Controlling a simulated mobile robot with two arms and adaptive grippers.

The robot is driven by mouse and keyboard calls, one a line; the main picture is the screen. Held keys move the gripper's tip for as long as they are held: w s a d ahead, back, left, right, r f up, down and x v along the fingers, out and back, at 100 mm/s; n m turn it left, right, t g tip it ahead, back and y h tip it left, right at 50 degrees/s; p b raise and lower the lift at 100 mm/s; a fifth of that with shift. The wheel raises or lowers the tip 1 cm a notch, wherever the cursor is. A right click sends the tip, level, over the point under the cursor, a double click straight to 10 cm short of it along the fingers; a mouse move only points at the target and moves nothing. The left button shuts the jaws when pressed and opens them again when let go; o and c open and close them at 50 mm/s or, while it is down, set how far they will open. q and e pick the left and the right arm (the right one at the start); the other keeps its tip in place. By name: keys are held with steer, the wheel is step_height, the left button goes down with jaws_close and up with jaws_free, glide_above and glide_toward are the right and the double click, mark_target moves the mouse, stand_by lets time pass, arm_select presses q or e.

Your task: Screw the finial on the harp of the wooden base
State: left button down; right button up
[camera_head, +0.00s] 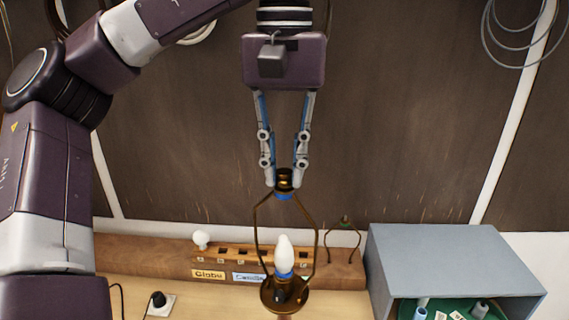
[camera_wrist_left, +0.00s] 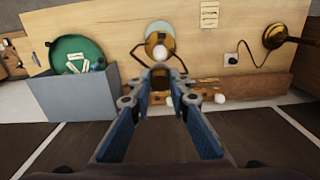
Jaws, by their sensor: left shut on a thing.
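The harp (camera_head: 258,235) is a brass wire loop around a white bulb (camera_head: 284,255) on the lamp's dark brass top (camera_head: 268,296). The wooden base below is mostly cut off by the picture's lower edge. My left gripper (camera_head: 284,182) points down above the harp and is shut on the finial (camera_head: 284,175), a small dark brass piece. The finial is at the harp's top, just above a blue band (camera_head: 284,196); whether it is threaded on cannot be told. In the left wrist view the finial (camera_wrist_left: 160,84) sits between the fingertips. My right gripper is out of view.
A wooden rack (camera_head: 345,275) with labels and a round bulb (camera_head: 201,238) stands behind. Another harp (camera_head: 344,225) stands at its right. A grey box (camera_head: 440,255) with a green tray (camera_head: 450,306) is on the right. A socket (camera_head: 160,304) is at lower left.

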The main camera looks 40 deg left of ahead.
arm_select(q)
steer(key=shift+m, duration=0.9)
steer(key=c, duration=1.7)
jaws_free()
steer(key=shift+c, duration=0.2)
step_height(320, 180, up, 12)
